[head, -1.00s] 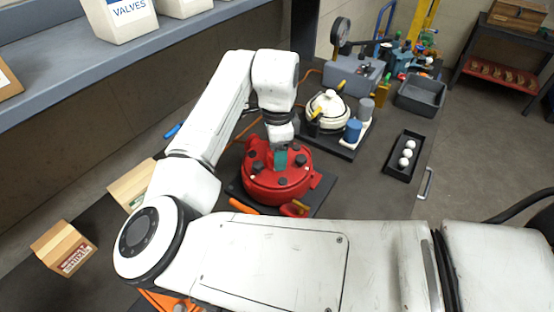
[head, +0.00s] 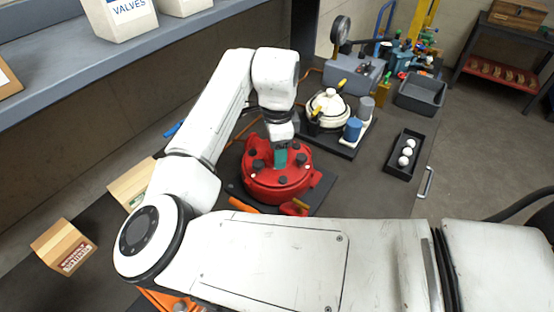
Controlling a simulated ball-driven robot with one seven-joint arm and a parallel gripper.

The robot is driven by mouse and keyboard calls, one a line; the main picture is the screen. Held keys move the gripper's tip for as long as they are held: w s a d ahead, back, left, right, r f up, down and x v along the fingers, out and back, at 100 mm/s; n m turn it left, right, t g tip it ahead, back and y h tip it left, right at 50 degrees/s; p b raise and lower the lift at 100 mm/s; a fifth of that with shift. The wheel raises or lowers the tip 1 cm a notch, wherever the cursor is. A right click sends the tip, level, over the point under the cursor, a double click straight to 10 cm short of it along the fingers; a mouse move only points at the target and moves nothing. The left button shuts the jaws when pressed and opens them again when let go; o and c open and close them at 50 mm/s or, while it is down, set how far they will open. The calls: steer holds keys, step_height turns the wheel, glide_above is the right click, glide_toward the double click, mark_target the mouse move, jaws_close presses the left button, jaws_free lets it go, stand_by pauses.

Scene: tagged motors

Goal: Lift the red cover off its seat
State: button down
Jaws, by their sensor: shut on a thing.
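The red cover (head: 263,180) is round, with several dark knobs around its top. It sits level on the dark base plate (head: 322,196) in the middle of the bench in the head view. My gripper (head: 280,158) is over the cover's far part, pointing down, with a green piece showing at its tip. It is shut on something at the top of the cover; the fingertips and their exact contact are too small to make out. I cannot see any gap under the cover.
A cream domed housing (head: 328,108) with blue and grey cylinders stands behind to the right. A black tray (head: 404,155) with white balls lies right. Wooden boxes (head: 64,247) stand left. An orange-handled tool (head: 243,206) lies in front of the cover.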

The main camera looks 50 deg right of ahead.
steer(key=shift+r, duration=0.15)
steer(key=shift+r+b, duration=0.3)
steer(key=shift+r, duration=0.2)
step_height(320, 180, up, 2)
steer(key=shift+r+b, duration=0.1)
steer(key=shift+b, duration=0.3)
steer(key=s+a+r+p, duration=0.2)
steer(key=s+r, duration=1)
steer(key=s, duration=0.1)
steer(key=shift+s+a+r, duration=0.25)
steer(key=shift+s+r, duration=0.1)
